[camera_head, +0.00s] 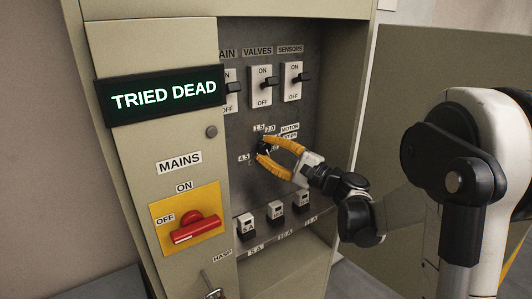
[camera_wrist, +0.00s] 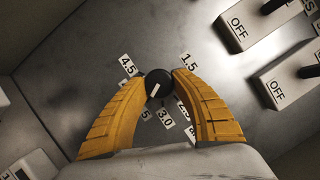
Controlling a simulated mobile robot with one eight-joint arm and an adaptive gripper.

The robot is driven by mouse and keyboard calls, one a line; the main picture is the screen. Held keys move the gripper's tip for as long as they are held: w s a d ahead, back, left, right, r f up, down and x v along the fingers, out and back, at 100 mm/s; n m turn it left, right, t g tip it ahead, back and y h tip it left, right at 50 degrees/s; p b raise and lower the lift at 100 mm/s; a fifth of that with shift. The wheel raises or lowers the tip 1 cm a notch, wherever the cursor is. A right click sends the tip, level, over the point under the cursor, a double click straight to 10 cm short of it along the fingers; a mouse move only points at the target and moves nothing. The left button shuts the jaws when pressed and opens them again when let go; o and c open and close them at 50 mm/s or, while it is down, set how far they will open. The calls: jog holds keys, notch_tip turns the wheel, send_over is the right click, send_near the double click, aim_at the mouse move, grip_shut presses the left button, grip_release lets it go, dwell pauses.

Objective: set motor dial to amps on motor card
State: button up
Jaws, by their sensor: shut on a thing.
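The motor dial (camera_wrist: 158,78) is a small black round knob with a white pointer mark, on the grey panel inside the cabinet. My gripper (camera_wrist: 159,86) has its two yellow fingers closed around it, one on each side. In the wrist view the mark slants toward the lower left. Number labels ring the knob: 4.5 (camera_wrist: 128,65), 1.5 (camera_wrist: 189,61) and 3.0 (camera_wrist: 165,118) are readable, others are partly hidden by the fingers. In the head view my gripper (camera_head: 263,149) covers most of the dial, below the "MOTOR" label (camera_head: 290,128). I see no motor card.
Switches labelled VALVES (camera_head: 263,86) and SENSORS (camera_head: 292,81) sit above the dial. Small breakers (camera_head: 275,211) stand in a row below. A red MAINS handle (camera_head: 196,229) is on the left panel, under a lit "TRIED DEAD" sign (camera_head: 163,94). The open cabinet door stands right.

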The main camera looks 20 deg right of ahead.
jog(key=shift+m+t, duration=0.3)
jog(key=shift+m, duration=0.3)
jog(key=o, duration=1.2)
jog(key=v, duration=1.2)
jog(key=shift+a, duration=0.1)
